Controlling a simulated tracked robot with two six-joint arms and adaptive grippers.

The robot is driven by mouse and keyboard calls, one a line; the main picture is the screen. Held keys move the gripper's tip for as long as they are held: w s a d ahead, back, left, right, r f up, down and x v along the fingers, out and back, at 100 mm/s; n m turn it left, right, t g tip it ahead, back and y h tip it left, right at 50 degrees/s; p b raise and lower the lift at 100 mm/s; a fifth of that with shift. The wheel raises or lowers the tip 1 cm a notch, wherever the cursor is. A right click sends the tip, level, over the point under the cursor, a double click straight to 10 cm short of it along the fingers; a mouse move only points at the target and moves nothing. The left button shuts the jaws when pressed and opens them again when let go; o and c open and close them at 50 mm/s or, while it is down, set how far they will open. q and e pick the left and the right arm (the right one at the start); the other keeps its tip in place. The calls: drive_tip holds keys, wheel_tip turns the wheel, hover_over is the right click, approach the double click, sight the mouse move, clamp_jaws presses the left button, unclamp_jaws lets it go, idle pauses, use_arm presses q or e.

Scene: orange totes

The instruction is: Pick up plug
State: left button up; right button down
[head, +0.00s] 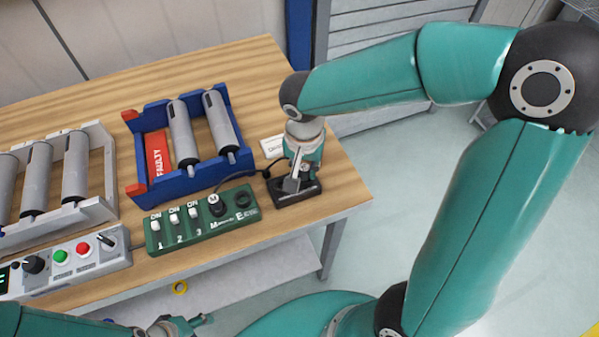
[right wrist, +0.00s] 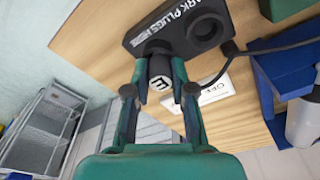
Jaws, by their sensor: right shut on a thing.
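The plug (right wrist: 158,72) is a dark cylinder with a white lettered end, seen between my fingers in the right wrist view. It is at the black parking block (right wrist: 180,32), which has white lettering and an empty round socket beside the plug. I cannot tell whether the plug is still seated in the block. My right gripper (right wrist: 160,88) is shut on the plug. In the head view, my right gripper (head: 297,183) points down over the block (head: 300,196) and hides the plug. My left gripper (head: 182,325) is partly visible at the bottom edge; its jaws are unclear.
A green panel (head: 165,240) with switches, a plug marked M and an empty socket marked E stands left of the block. A blue tote (head: 200,178) holding rollers stands behind it. A black cable (head: 250,173) runs near my right gripper. A white card (head: 272,147) lies behind.

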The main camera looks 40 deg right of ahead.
sight(305, 166)
drive_tip(key=shift+r, duration=0.1)
wheel_tip(305, 166, up, 20)
drive_tip(key=p, duration=0.1)
idle(0.5)
idle(0.4)
